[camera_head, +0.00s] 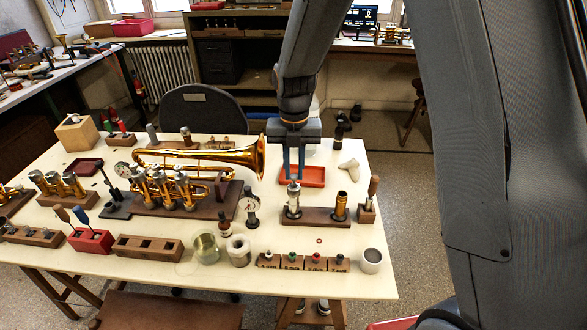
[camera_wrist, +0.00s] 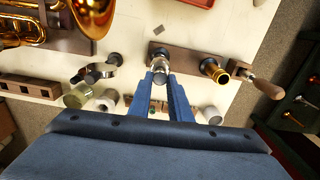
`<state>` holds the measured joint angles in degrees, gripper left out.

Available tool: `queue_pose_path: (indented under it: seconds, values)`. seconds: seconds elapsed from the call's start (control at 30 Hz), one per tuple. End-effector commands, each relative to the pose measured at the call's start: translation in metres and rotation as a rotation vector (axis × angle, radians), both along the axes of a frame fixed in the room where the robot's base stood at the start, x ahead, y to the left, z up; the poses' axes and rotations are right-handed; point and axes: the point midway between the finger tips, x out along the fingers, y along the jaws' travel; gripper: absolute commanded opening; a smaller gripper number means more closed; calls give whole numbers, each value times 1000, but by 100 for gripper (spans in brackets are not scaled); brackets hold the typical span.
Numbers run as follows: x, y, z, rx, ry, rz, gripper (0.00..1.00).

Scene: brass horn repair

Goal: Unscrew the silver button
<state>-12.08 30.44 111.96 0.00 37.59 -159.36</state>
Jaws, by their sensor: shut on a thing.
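The silver button (camera_head: 293,186) sits at the top of an upright silver valve (camera_head: 293,207), which stands in a long brown wooden block (camera_head: 318,218). My gripper (camera_head: 294,178) comes straight down from above and is shut on the button. The wrist view also shows my gripper (camera_wrist: 161,77) with its two blue fingers on either side of the silver top (camera_wrist: 159,66). The fingertips partly hide the button, so its thread cannot be seen.
A brass valve (camera_head: 340,207) stands in the same block, to the right. A dial gauge (camera_head: 251,203) stands close on the left. A brass horn (camera_head: 205,158) lies behind left, a red tray (camera_head: 303,176) behind. Small coloured parts in blocks (camera_head: 292,262) and a white cup (camera_head: 371,262) stand in front.

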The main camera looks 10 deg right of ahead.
Motion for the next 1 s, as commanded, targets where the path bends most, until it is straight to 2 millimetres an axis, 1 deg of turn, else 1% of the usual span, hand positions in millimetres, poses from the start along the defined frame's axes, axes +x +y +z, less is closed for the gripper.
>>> queue_pose_path:
  seconds: [0.03,0.07,0.1,0.17,0.2,0.43,0.57,0.67,0.9,1.0]
  values:
    - [0,0,0,0,0,-1,0]
    - [0,0,0,0,0,-1,21]
    - [0,0,0,0,0,-1,28]
    - [0,0,0,0,0,-1,38]
    - [0,0,0,0,0,-2,40]
    - [0,0,0,0,0,-2,40]
    - [1,0,7,1,-2,-2,40]
    - [1,0,18,0,-4,-2,40]
    - [1,0,56,1,-3,-2,40]
    - [1,0,68,1,-2,-2,40]
